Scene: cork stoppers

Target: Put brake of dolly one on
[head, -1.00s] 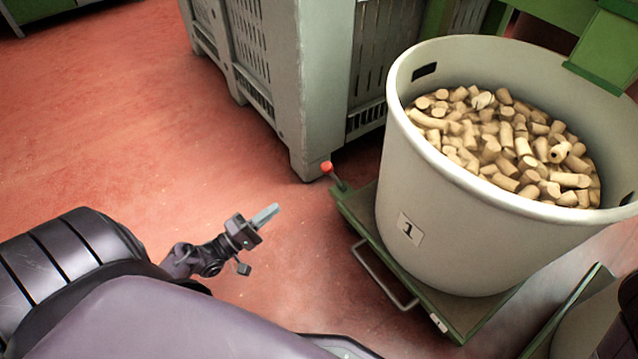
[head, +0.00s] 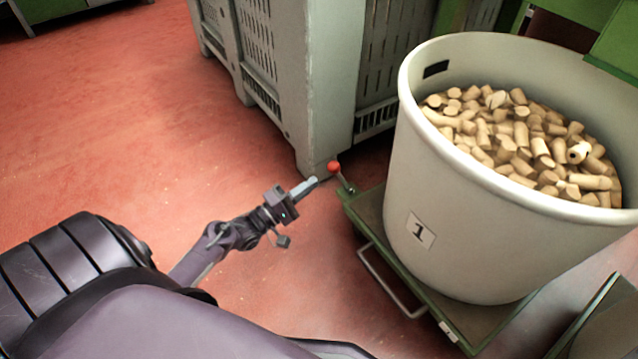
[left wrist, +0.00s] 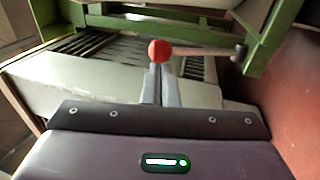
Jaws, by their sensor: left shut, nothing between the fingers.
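Dolly one is a green platform (head: 462,318) under a large pale bin (head: 470,230) marked 1. Its brake lever has a red knob (head: 333,167) and stands at the dolly's back-left corner, tilted up to the left. My left gripper (head: 314,182) is shut and empty, its fingertips just left of the knob. In the left wrist view the red knob (left wrist: 160,51) shows at the tips of the shut fingers (left wrist: 161,80), with the lever's rod running right. I cannot tell whether they touch. My right gripper is not in view.
A grey slatted crate (head: 325,90) stands just behind the lever. The bin holds many cork stoppers (head: 530,140). A metal handle (head: 385,285) sticks out of the dolly's front-left side. Another green dolly edge (head: 590,315) is at the lower right. Red floor to the left is free.

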